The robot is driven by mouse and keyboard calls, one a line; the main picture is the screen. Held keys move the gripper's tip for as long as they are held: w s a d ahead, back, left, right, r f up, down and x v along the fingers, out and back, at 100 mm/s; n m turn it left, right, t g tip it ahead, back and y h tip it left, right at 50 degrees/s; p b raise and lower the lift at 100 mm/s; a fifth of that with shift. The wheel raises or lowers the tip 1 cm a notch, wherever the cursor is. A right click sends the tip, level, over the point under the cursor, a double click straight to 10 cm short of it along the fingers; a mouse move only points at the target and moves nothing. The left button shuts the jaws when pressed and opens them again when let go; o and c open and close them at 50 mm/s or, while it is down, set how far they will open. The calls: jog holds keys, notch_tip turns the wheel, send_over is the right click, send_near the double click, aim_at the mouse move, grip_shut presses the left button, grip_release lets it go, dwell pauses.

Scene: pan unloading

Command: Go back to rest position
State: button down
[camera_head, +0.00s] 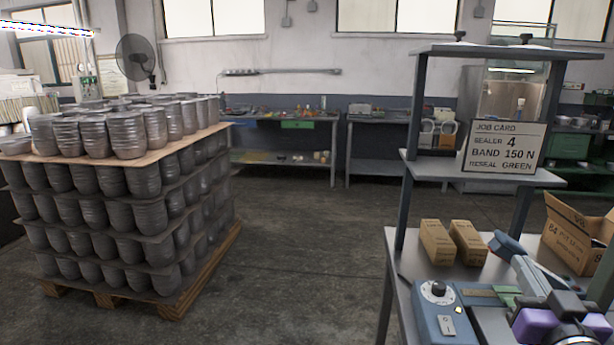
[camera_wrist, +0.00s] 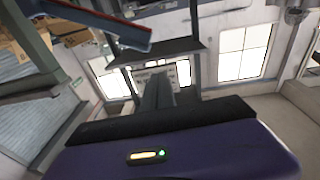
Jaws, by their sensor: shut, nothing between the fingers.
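My gripper (camera_wrist: 157,82) shows in the wrist view as narrow grey fingers beyond a black bar and a purple housing with a small lit indicator. The fingers are together, with nothing seen between them. In the head view, purple and black parts of my arm show at the bottom right corner, over the near end of the workbench (camera_head: 395,262). A blue-and-grey device (camera_head: 440,312) with a round dial stands on the bench beside them. A long blue-handled part (camera_head: 508,248) rises behind it; a blue bar (camera_wrist: 105,22) also crosses the upper left of the wrist view.
Two small brown cartons (camera_head: 437,242) and an open cardboard box (camera_head: 578,235) stand on the bench. A job card (camera_head: 504,147) hangs at the shelf above. A pallet (camera_head: 205,277) with stacked metal pots stands left. The floor (camera_head: 300,260) between is clear.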

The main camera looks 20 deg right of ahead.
jog(key=s+a+f+n+t+y, duration=0.2)
jog(key=s+a+f, duration=0.1)
jog(key=a+f, duration=0.55)
jog(key=s+a+f+n+g+y, duration=0.1)
jog(key=s+a+f+y, duration=0.3)
jog(key=s+a, duration=0.5)
jog(key=s+a+f+n+g+y, duration=0.2)
jog(key=s+a+f+n+y, duration=0.2)
jog(key=s+a+f, duration=0.3)
jog(key=s+a+y, duration=0.1)
jog(key=s+a, duration=0.2)
jog(key=a, duration=0.3)
jog(key=shift+a+f, duration=0.25)
